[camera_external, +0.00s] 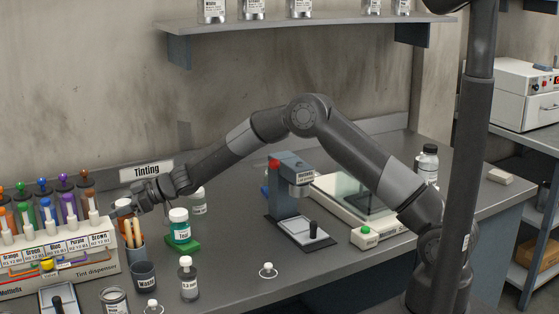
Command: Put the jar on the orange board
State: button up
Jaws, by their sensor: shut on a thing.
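The tint dispenser (60,262) stands at the left. A microscope-like stand (288,190) and a balance (345,200) are behind. The counter at front right is fairly clear.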

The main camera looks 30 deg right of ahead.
jog(key=shift+f, duration=0.1)
jog(key=o, duration=1.1)
jog(key=shift+c, duration=0.2)
jog(key=shift+d+r, duration=0.25)
jog(key=v, duration=1.1)
jog(key=shift+d, duration=0.25)
jog(key=shift+s, duration=0.1)
